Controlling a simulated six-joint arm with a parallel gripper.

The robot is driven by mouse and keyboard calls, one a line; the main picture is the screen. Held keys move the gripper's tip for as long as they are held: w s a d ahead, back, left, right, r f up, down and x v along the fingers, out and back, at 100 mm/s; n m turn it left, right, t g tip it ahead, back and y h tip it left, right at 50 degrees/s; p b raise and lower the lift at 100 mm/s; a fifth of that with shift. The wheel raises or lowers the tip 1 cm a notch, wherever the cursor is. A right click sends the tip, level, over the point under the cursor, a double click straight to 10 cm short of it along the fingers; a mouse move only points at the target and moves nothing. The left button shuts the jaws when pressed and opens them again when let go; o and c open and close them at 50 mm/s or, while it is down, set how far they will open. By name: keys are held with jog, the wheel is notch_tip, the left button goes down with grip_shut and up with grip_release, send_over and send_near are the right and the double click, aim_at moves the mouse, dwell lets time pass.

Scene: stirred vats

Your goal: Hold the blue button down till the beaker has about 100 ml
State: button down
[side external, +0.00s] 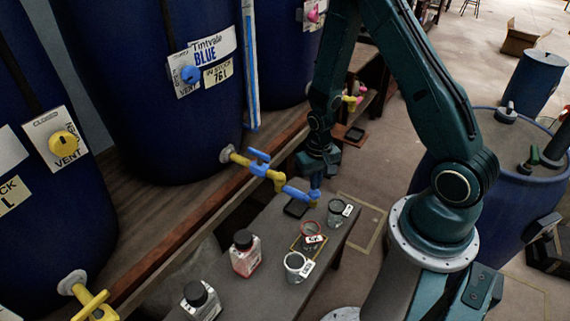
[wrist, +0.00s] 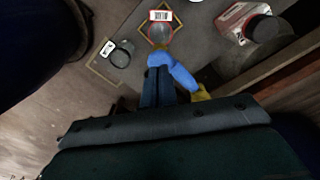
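The round blue button (side external: 189,74) is on a white plate on the blue vat (side external: 150,120), clear of my gripper. The vat's tap has a blue handle (side external: 260,156) and a blue spout (side external: 296,192). My gripper (side external: 316,182) points down at the spout end. In the wrist view, my gripper's fingers (wrist: 158,84) look together beside the blue spout (wrist: 172,66); contact is unclear. A red-rimmed beaker (side external: 311,229) stands in an orange square on the bench and also shows in the wrist view (wrist: 160,34). I cannot read any liquid level.
Two more beakers, one dark-rimmed (side external: 338,211) and one white-rimmed (side external: 297,265), stand on the bench (side external: 270,222). A red bottle (side external: 245,255) and a black-capped bottle (side external: 201,301) stand nearer. A wooden ledge (side external: 170,245) runs beside the vats.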

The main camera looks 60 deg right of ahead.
jog(key=shift+f, duration=0.1)
jog(key=shift+f, duration=1.2)
dwell(1.4)
notch_tip(320, 180, up, 8)
dwell(0.6)
jog(key=shift+r, duration=0.1)
dwell(0.9)
jog(key=shift+r, duration=0.5)
jog(key=shift+f, duration=0.15)
